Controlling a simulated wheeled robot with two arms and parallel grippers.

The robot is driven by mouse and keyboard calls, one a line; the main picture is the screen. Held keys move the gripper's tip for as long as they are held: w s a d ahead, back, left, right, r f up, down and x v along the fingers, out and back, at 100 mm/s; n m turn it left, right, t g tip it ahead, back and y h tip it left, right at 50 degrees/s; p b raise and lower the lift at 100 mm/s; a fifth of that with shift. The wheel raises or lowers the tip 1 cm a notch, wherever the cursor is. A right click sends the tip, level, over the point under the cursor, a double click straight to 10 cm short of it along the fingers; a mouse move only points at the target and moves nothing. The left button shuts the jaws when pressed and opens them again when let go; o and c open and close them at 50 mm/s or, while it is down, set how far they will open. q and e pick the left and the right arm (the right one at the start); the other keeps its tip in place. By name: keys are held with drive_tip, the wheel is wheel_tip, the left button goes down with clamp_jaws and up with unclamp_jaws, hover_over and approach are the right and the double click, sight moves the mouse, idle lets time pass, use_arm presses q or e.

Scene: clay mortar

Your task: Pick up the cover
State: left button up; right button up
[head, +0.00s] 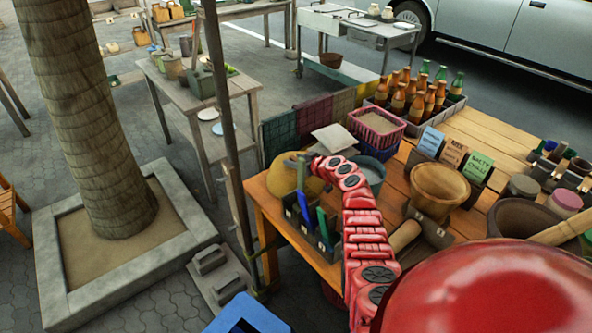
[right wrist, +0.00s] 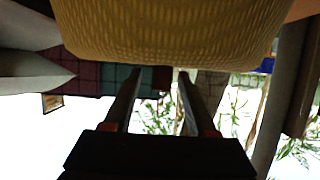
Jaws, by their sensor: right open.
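A yellow, round, woven piece (head: 283,181), which looks like the cover, sits at the near left corner of the wooden table. It fills the top of the right wrist view (right wrist: 165,35) and shows a ribbed weave. My right gripper (head: 300,161) is at the end of the red arm, right by the yellow piece. In the right wrist view its two fingers (right wrist: 156,75) are apart with nothing seen between them, and their tips reach close to the woven edge. I cannot tell whether they touch it. My left gripper is not in view.
A holder with blue and green handles (head: 312,222) stands just in front. A white square piece (head: 334,138), a grey bucket (head: 368,172) and a pink basket (head: 376,128) stand close behind. A wooden mortar (head: 438,188) is to the right. A thin post (head: 226,120) rises left of the table.

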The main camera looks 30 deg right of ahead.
clamp_jaws()
idle(0.5)
